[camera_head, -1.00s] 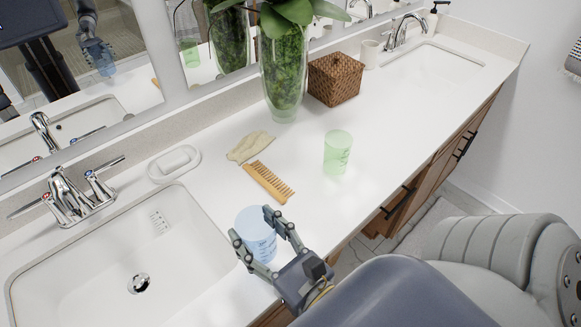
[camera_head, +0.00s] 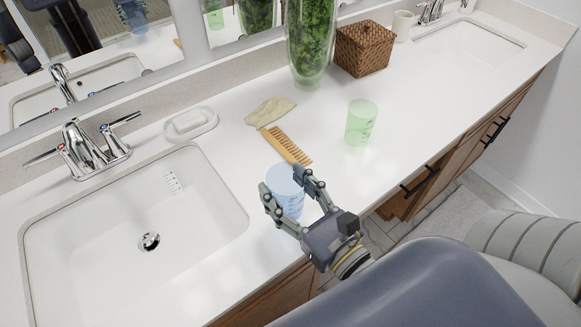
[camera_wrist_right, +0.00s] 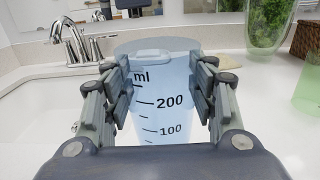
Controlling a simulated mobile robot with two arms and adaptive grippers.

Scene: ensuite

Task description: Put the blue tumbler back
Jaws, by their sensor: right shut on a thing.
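The blue tumbler (camera_head: 287,187) is a translucent cup with measuring marks, at the counter's front edge just right of the near sink. My right gripper (camera_head: 291,190) is shut on it, one finger on each side. In the right wrist view the tumbler (camera_wrist_right: 162,95) stands upright between the fingers of my right gripper (camera_wrist_right: 160,100), its marks facing me. I cannot tell whether its base touches the counter. My left gripper is not in view.
A green tumbler (camera_head: 361,123) stands to the right. A wooden comb (camera_head: 286,146) and a beige cloth (camera_head: 270,112) lie just behind. A soap dish (camera_head: 190,124), the near sink (camera_head: 130,215), a glass vase (camera_head: 310,45) and a wicker box (camera_head: 364,49) are around.

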